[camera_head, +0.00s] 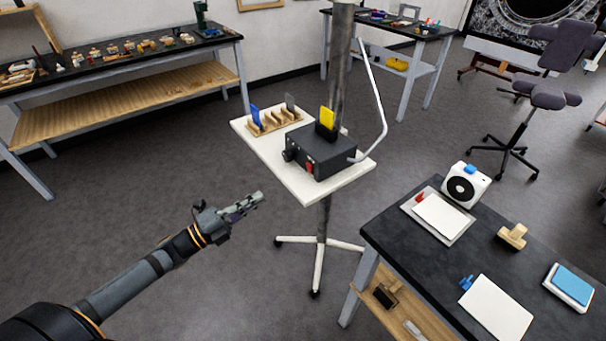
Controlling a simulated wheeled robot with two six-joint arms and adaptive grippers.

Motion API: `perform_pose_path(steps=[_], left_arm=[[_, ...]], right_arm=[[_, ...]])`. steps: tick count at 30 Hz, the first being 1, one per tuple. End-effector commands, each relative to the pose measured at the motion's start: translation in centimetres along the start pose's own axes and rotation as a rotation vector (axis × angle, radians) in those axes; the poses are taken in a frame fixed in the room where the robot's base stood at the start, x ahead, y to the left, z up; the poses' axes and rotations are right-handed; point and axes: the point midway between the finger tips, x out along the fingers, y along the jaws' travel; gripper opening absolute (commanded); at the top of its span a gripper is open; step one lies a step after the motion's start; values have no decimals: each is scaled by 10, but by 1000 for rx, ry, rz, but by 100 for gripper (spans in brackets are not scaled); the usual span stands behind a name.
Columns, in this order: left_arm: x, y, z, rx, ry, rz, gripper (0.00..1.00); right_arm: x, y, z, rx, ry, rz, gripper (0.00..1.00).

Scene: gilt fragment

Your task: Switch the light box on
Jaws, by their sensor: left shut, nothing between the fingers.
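The light box looks to be the black box (322,152) on a white stand top (305,196). A red switch (309,167) and a dark round knob (288,155) are on its front. A yellow plate (327,118) stands upright in a black holder on its top, and a pale bent tube (380,95) rises from its right side. I cannot tell whether it is lit. My left gripper (259,197) is shut and empty, in front of and to the left of the stand top, apart from the box. My right gripper is not in view.
A wooden rack (274,122) holding a blue plate (255,115) and a grey plate (290,102) sits left of the box. A grey pole (341,60) rises behind it. A black-topped table (470,240) with a white fan (465,186) stands at right. The floor between is clear.

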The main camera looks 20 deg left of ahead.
Motion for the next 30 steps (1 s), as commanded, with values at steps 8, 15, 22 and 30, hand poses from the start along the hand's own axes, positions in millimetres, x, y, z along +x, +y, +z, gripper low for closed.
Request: perform_pose_path(steps=[8,15,22,30], left_arm=[[2,1,1,-1,-3,1,0],[33,3,1,-1,-3,-5,0],[67,-2,2,-4,-7,-7,0],[112,-6,3,-7,-9,-6,0]], right_arm=[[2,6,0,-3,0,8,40],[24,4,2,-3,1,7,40],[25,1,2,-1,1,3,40],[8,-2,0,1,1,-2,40]])
